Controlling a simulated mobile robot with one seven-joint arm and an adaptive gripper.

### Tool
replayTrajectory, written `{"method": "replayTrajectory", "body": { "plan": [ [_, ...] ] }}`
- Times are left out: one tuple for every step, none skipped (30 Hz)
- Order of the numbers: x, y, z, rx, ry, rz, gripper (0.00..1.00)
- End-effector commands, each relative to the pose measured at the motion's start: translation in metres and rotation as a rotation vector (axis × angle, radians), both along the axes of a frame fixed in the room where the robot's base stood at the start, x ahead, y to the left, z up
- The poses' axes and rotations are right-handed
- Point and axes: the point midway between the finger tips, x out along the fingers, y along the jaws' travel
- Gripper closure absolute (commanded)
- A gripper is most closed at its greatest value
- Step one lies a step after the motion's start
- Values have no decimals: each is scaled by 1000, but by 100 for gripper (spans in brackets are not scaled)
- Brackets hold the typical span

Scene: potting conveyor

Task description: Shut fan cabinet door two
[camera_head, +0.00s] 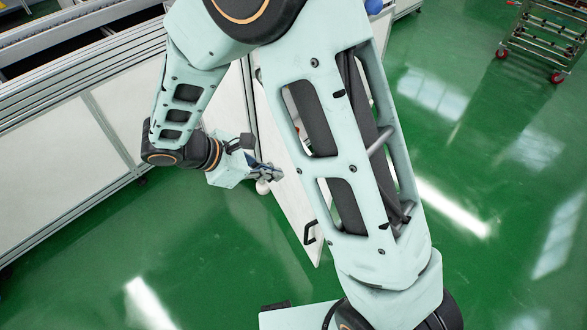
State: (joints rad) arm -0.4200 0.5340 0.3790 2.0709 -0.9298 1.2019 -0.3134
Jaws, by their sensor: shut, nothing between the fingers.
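A white door panel (290,205) stands swung out from the white-panelled cabinet row at the left, over the green floor. A black handle (310,233) sits near its lower free end. My arm hides much of the door and its hinge side. I cannot read a number on it. My gripper (272,175) is shut and empty, beside the left face of the door, between the cabinet row and the handle. I cannot tell whether its fingertips touch the panel. A small white round thing (262,188) shows just below the gripper; I cannot tell what it is.
An aluminium-framed conveyor line with white side panels (50,150) runs along the left. A metal cart (545,38) with red wheels stands at the top right. A blue round thing (373,6) shows at the top. The green floor (210,250) left of the door is clear.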

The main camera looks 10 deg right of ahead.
Motion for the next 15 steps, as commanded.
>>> {"method": "replayTrajectory", "body": {
  "plan": [
    [-6, 2, -6, -29, 40, 38, 100],
    [-9, 3, -6, -45, 59, 55, 100],
    [-11, 4, -7, -58, 77, 74, 100],
    [-12, 4, -8, -66, 86, 82, 100],
    [-13, 3, -8, -71, 93, 88, 100],
    [-13, 2, -10, -75, 98, 93, 100],
    [-13, 1, -11, -76, 100, 94, 100],
    [-12, -1, -13, -77, 100, 94, 100],
    [-11, -5, -17, -76, 100, 94, 100],
    [-11, -8, -20, -76, 99, 93, 100],
    [-10, -11, -24, -76, 100, 93, 100],
    [-9, -17, -30, -76, 101, 91, 100],
    [-7, -20, -34, -76, 100, 91, 100],
    [-6, -25, -39, -75, 100, 91, 100],
    [-4, -31, -45, -76, 99, 90, 100]
  ]
}}
